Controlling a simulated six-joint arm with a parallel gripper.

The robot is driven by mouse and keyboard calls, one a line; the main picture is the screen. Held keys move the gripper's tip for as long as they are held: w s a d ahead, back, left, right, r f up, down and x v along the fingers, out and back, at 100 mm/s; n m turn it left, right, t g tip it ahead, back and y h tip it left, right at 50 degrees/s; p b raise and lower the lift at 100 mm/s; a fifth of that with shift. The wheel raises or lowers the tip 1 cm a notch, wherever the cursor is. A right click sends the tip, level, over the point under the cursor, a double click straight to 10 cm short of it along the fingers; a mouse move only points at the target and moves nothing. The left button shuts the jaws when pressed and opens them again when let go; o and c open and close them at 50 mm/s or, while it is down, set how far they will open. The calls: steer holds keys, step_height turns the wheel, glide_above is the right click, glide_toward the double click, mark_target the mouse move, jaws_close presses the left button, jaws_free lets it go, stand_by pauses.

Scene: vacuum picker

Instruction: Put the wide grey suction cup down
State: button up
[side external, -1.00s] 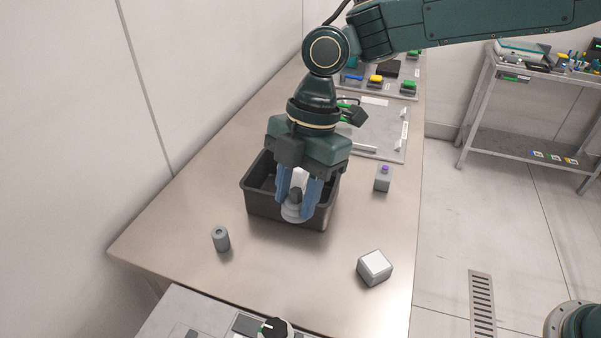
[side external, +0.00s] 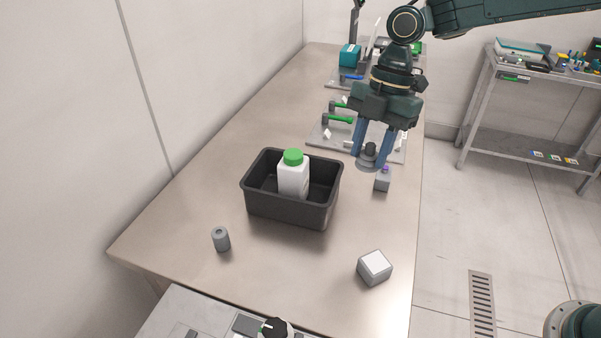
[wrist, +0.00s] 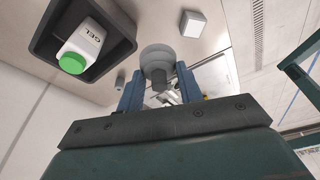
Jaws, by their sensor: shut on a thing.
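The wide grey suction cup (side external: 368,163) is held between the blue fingers of my gripper (side external: 372,148), its broad disc facing down. In the side external view it hangs above the right part of the table, in front of the grey board and just left of a small grey block with a purple top (side external: 382,181). Whether it touches that block I cannot tell. In the wrist view the suction cup (wrist: 157,60) shows its round grey face between the fingers (wrist: 158,90).
A black bin (side external: 292,209) holds a white bottle with a green cap (side external: 293,173). A grey cylinder (side external: 221,239) and a white-topped cube (side external: 375,267) stand nearer the front. The grey board (side external: 330,135) with green-handled parts lies behind.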

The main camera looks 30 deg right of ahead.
steer(key=d, duration=0.7)
steer(key=shift+d, duration=0.4)
step_height(320, 180, down, 16)
steer(key=shift+r, duration=0.15)
steer(key=shift+s, duration=0.1)
steer(key=shift+f, duration=2.15)
steer(key=o, duration=1)
steer(key=shift+c, duration=0.2)
